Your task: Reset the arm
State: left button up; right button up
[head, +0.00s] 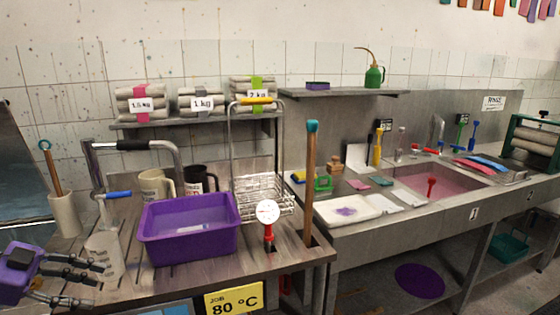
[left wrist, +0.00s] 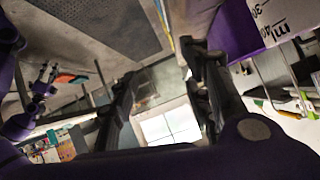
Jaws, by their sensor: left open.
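My left gripper (head: 98,285) is at the lower left of the head view, with its purple body at the picture edge. Its dark fingers are spread and point right, and I see nothing held between them. It is in front of the clear measuring beaker (head: 104,262) at the left end of the worktable. In the left wrist view the two dark fingers of the left gripper (left wrist: 160,95) stand apart with an empty gap. A white surface with printed scale marks (left wrist: 285,20) is at the upper right there. My right gripper is not seen in the head view.
A purple tub (head: 190,250) stands on the worktable (head: 130,290), near two mugs (head: 155,185), a wire rack (head: 262,195) and a red-stemmed dial thermometer (head: 267,212). A white cylinder holding a wooden stick (head: 65,215) is at the left. The sink counter (head: 440,218) is at the right.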

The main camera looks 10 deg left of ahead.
pick_arm(q)
jog(key=s+d+f+n+t+y+p, duration=0.1)
jog(key=s+d+f+n+t+y, duration=0.15)
jog(key=s+f, duration=0.35)
jog(key=s+d+f+n+t+y+p, duration=0.1)
jog(key=s+d+f+n+t+y, duration=0.2)
jog(key=f, duration=0.6)
jog(key=s+d+f+n+t+y+p, duration=0.1)
jog(key=s+f+n, duration=0.2)
jog(key=s+f, duration=0.35)
jog(key=s+d+f+n+g+p, duration=0.1)
jog(key=s+d+f, duration=0.1)
jog(key=d, duration=0.5)
jog(key=s+d+f+n+g+y+p, duration=0.1)
jog(key=s+d+f+n+g, duration=0.1)
jog(key=s+d, duration=0.3)
jog(key=s+d+f+n+g+y+p, duration=0.1)
jog(key=s+d+f+n, duration=0.1)
jog(key=d, duration=0.9)
notch_tip(320, 180, down, 2)
jog(key=shift+s+f, duration=0.25)
jog(key=shift+s, duration=0.45)
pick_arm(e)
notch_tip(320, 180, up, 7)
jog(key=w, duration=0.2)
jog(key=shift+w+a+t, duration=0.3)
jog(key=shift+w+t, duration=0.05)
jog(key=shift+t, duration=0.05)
